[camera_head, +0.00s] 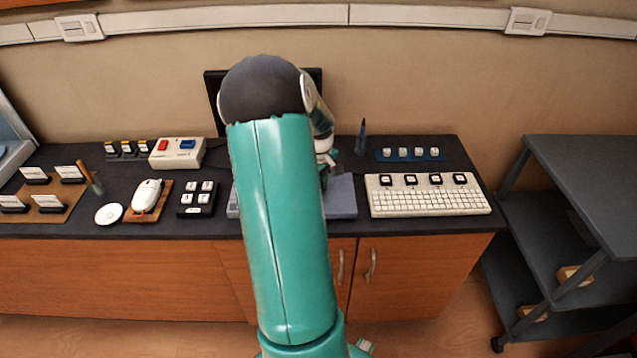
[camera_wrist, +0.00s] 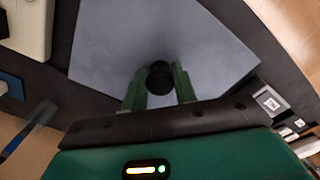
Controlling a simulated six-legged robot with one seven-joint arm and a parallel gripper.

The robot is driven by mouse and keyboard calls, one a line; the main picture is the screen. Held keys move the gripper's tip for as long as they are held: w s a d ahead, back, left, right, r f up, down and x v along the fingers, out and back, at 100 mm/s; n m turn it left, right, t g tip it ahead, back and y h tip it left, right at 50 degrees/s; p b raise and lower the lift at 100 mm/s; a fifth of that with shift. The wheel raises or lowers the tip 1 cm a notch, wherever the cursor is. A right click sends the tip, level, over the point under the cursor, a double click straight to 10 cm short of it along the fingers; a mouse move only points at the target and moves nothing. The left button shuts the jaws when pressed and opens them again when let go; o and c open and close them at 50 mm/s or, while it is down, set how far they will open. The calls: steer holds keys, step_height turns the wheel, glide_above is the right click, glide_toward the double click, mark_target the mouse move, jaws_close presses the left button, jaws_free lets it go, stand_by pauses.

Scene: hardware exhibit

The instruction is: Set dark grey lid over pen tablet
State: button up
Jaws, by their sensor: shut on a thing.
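My gripper (camera_head: 327,170) is above the middle of the counter, with its green fingers (camera_wrist: 160,84) pointing down in the wrist view. The fingers are shut on a round black knob (camera_wrist: 159,72). Beneath the knob is a flat blue-grey slab (camera_wrist: 110,45), which appears to be the lid. The slab also shows on either side of my arm in the head view (camera_head: 341,196). I cannot make out a separate pen tablet; it may be under the slab or behind my arm. I cannot tell whether the slab rests on anything.
A white keyboard (camera_head: 430,200) is close on the right. A slim upright pen-like object (camera_head: 361,140) stands behind. A black keypad (camera_head: 198,198) and a white mouse (camera_head: 147,195) are on the left. A dark panel (camera_head: 214,88) stands behind my arm. A grey shelf unit (camera_head: 590,180) is at right.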

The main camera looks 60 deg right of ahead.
steer(key=shift+f, duration=0.4)
stand_by(0.3)
steer(key=o, duration=1.6)
steer(key=shift+r, duration=0.15)
steer(key=shift+r, duration=3.4)
steer(key=shift+w, duration=0.1)
